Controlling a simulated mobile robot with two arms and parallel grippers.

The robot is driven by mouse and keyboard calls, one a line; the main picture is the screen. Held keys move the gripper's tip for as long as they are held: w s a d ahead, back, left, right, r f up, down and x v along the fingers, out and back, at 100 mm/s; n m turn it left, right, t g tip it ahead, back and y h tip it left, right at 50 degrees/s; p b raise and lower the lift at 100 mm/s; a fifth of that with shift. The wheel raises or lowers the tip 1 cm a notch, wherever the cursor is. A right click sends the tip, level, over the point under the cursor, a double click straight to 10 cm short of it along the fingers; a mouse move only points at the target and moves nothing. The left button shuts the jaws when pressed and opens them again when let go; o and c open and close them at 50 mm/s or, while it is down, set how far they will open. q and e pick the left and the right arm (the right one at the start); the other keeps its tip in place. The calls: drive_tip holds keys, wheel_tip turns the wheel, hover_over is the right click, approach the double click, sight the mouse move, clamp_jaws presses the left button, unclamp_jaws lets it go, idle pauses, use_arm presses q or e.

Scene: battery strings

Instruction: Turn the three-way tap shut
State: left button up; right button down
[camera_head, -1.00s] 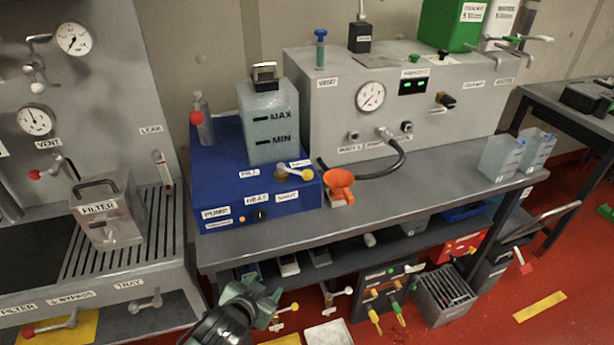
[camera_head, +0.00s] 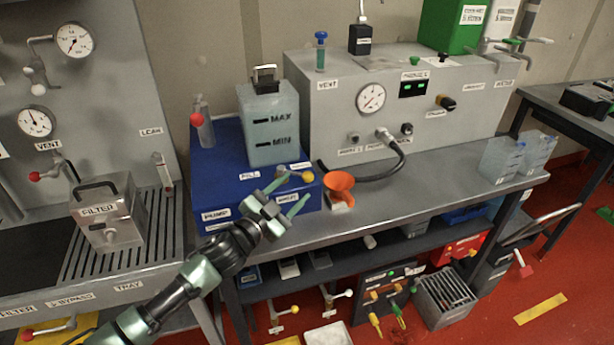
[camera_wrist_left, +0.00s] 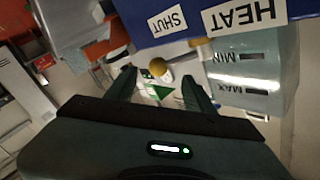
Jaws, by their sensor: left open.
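The three-way tap with a yellow round knob (camera_head: 307,176) sits at the front right of the blue pump box (camera_head: 225,167). My left gripper (camera_head: 289,194) is open and empty, just in front of the tap and to the left of its knob. In the left wrist view the yellow knob (camera_wrist_left: 157,68) appears between the two open fingers, beyond their tips. A white "SHUT" label (camera_wrist_left: 167,21) shows on the blue face there. I cannot tell exactly how far the fingers are from the knob. My right gripper is not in view.
A clear tank marked MAX and MIN (camera_head: 270,105) stands on the box behind the tap. A black hose (camera_head: 385,167) lies on the grey bench (camera_head: 440,180).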

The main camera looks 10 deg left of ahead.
sight(305, 180)
use_arm(q)
drive_tip(key=x, duration=0.6)
drive_tip(key=shift+w+d+p, duration=0.3)
drive_tip(key=shift+w+p, duration=0.05)
drive_tip(key=shift+p, duration=0.05)
clamp_jaws()
